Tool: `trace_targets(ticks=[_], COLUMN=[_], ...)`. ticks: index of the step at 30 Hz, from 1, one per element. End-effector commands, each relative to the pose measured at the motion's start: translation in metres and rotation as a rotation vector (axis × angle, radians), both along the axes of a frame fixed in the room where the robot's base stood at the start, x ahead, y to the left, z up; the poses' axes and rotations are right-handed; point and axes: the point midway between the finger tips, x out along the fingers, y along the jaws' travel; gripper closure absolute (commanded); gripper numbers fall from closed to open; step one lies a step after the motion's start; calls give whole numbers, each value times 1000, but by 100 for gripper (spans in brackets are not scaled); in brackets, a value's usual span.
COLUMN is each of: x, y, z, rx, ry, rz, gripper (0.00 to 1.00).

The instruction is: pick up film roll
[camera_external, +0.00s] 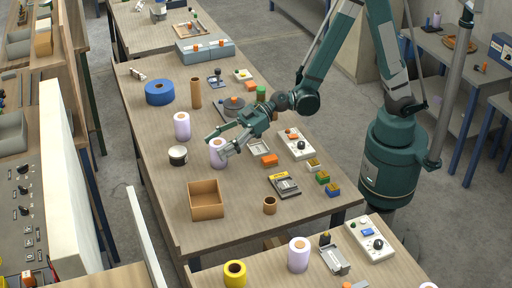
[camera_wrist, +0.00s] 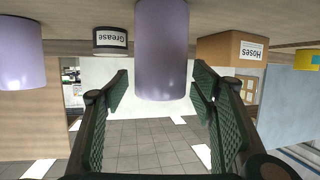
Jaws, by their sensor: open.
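A pale lilac film roll (camera_external: 217,153) stands upright on the wooden table. In the wrist view, which appears upside down, the same film roll (camera_wrist: 163,45) is centred at the top, in line with the gap between the fingers. My gripper (camera_external: 217,144) is open at the roll, with one finger on either side in the external view. In the wrist view my gripper (camera_wrist: 160,82) is empty, its two green padded fingers apart. A second lilac roll (camera_external: 182,126) stands behind, and one shows at left in the wrist view (camera_wrist: 20,50).
A grease tin (camera_external: 178,155) stands left of the roll, and an open cardboard box (camera_external: 206,199) in front. A blue tape roll (camera_external: 159,92) and brown tube (camera_external: 196,93) stand farther back. Orange blocks and devices lie right. Another lilac roll (camera_external: 298,254) stands on the front table.

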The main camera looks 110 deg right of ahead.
Motion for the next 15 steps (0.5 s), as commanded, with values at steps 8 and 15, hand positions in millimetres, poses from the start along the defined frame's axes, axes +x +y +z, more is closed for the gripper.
trace_targets(ticks=[8,15], x=[0,0], y=[0,0], z=[0,0], rx=[0,0], ry=[0,0], rz=[0,0], gripper=[43,72])
